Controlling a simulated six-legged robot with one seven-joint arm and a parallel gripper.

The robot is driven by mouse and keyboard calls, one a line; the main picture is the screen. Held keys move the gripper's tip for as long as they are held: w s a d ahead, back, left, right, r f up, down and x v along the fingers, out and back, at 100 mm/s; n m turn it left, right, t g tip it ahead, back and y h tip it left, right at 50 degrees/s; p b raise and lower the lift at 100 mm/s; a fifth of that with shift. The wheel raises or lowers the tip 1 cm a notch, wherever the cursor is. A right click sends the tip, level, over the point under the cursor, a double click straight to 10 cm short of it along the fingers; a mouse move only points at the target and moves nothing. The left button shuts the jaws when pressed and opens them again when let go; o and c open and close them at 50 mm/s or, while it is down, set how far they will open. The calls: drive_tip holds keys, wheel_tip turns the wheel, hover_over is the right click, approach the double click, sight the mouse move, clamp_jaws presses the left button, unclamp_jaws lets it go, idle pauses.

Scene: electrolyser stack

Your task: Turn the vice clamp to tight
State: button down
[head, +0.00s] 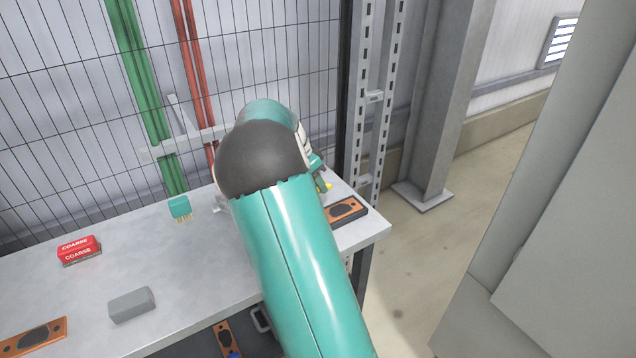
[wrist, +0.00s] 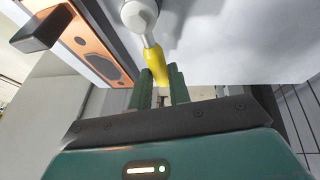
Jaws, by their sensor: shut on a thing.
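The vice clamp shows in the wrist view as a pale rounded knob (wrist: 140,14) with a yellow handle (wrist: 154,62) reaching down from it. My gripper (wrist: 158,84) has its green fingers on either side of the handle's end and is shut on it. In the head view my arm hides most of the clamp. Only a small yellow bit (head: 328,186) shows beside my gripper (head: 318,170), near the bench's right end. I cannot tell from these views how tight the clamp is.
The grey bench (head: 190,265) carries a red COARSE box (head: 79,250), a grey block (head: 131,305), a teal brush (head: 180,208) and an orange plate (head: 346,211) by the right edge. A wire mesh fence (head: 60,110) stands behind. Open floor lies to the right.

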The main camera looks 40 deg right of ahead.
drive_tip(key=c, duration=1.3)
unclamp_jaws()
drive_tip(key=v, duration=1.3)
drive_tip(key=shift+a+r, duration=0.2)
drive_tip(key=shift+r, duration=0.15)
